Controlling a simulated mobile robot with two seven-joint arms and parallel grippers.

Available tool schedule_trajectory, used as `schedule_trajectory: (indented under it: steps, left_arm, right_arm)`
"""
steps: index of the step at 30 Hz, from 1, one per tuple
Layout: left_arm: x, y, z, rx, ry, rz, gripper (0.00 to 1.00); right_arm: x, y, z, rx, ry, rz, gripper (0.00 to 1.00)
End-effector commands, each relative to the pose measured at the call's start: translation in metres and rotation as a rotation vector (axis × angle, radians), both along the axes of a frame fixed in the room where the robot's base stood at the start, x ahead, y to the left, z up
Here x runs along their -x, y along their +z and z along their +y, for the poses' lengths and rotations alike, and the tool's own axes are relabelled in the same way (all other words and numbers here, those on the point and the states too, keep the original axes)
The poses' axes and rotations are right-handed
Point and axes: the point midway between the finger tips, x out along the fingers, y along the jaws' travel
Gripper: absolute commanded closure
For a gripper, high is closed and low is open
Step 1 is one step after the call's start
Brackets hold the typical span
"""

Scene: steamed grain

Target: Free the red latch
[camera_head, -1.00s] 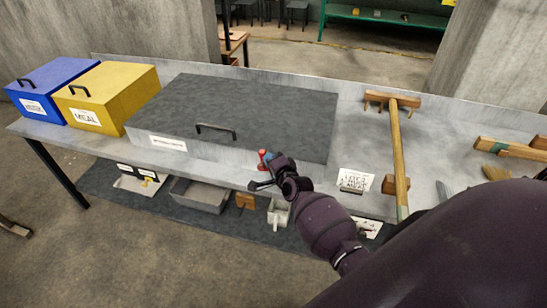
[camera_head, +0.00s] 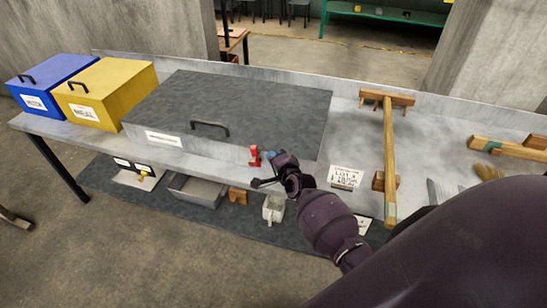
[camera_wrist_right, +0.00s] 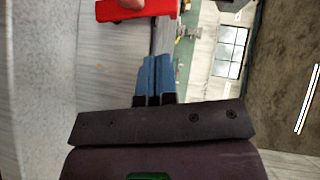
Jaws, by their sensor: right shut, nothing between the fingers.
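The red latch (camera_head: 254,156) sits at the front edge of the large dark grey lidded box (camera_head: 262,105), near its right front part. It also shows as a red bar at the top of the right wrist view (camera_wrist_right: 135,10), beyond the fingertips. My right gripper (camera_head: 262,170) is beside the latch, just to its right and front. Its blue fingertips (camera_wrist_right: 154,75) are shut together with nothing between them, and a gap shows between them and the red bar. My left gripper is not in view.
A blue box (camera_head: 50,85) and a yellow box (camera_head: 108,92) stand left of the grey box. A white sign (camera_head: 346,177) and a wooden tool (camera_head: 389,150) are to the right. Grey trays (camera_head: 198,190) and a white jug (camera_head: 273,208) sit below the bench.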

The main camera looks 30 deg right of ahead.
Motion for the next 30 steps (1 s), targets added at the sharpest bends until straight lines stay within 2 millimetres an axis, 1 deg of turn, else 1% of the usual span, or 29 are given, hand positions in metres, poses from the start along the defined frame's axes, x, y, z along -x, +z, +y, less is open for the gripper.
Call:
schedule_trajectory:
  steps: [1,4,9,15,21,30]
  left_arm:
    - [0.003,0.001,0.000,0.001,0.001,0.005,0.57]
    - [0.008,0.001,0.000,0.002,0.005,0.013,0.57]
    - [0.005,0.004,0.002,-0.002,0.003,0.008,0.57]
    - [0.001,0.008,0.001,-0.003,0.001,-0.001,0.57]
    - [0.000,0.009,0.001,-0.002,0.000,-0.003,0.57]
    - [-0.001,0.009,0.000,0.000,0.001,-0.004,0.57]
  right_arm:
    - [0.011,0.001,0.001,-0.001,0.000,0.001,1.00]
    - [0.030,0.004,0.003,-0.001,0.000,0.001,1.00]
    - [0.059,0.007,0.005,0.000,-0.001,0.001,1.00]
    - [0.086,0.011,0.007,-0.001,0.000,0.000,1.00]
    - [0.098,0.012,0.009,-0.001,0.001,0.000,1.00]
    - [0.099,0.013,0.009,-0.001,0.000,0.000,1.00]
